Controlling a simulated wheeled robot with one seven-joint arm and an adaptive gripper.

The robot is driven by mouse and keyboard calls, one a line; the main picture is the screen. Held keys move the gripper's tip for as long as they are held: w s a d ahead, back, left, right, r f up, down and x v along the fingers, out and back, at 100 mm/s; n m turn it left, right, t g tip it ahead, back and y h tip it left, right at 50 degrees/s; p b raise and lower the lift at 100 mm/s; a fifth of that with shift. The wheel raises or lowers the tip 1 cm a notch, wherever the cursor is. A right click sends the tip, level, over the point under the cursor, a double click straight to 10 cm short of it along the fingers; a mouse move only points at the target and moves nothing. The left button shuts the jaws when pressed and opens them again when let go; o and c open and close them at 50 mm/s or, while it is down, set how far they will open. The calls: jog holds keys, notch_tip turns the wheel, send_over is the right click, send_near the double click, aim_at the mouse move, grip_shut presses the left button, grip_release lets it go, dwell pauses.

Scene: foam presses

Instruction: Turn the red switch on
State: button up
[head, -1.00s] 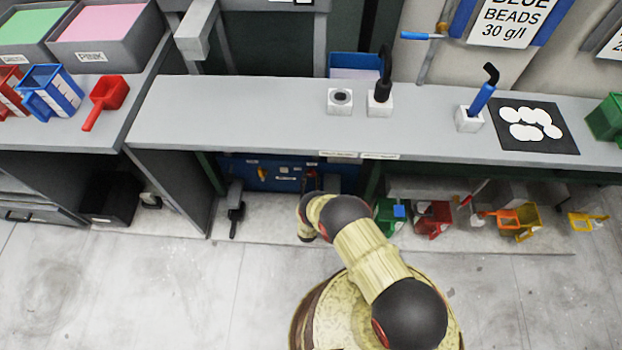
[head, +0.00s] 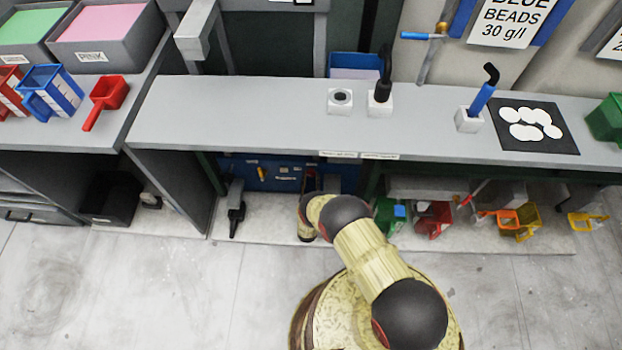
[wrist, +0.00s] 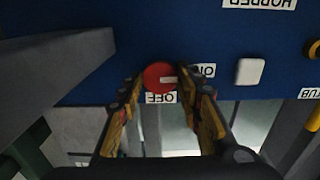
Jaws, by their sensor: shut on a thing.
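The red switch (wrist: 157,76) is a round knob on a blue panel (wrist: 90,85) in the wrist view. A white mark on the knob points right, to the side of the ON label (wrist: 203,70). The OFF label (wrist: 161,97) is just below the knob. Labels appear upside down. My gripper (wrist: 167,90) has one finger on each side of the knob and is shut on it; the exact contact is dark. In the head view the blue panel (head: 275,172) is under the bench, and my arm hides the switch.
A white square button (wrist: 249,71) is right of the switch, with a yellow-rimmed control (wrist: 314,48) farther right. A grey beam (wrist: 60,70) crosses the left. The grey bench top (head: 240,110) overhangs the panel. Scoops (head: 435,220) stand low at right.

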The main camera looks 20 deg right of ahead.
jog(key=o, duration=1.1)
jog(key=shift+o, duration=0.2)
jog(key=v, duration=1.2)
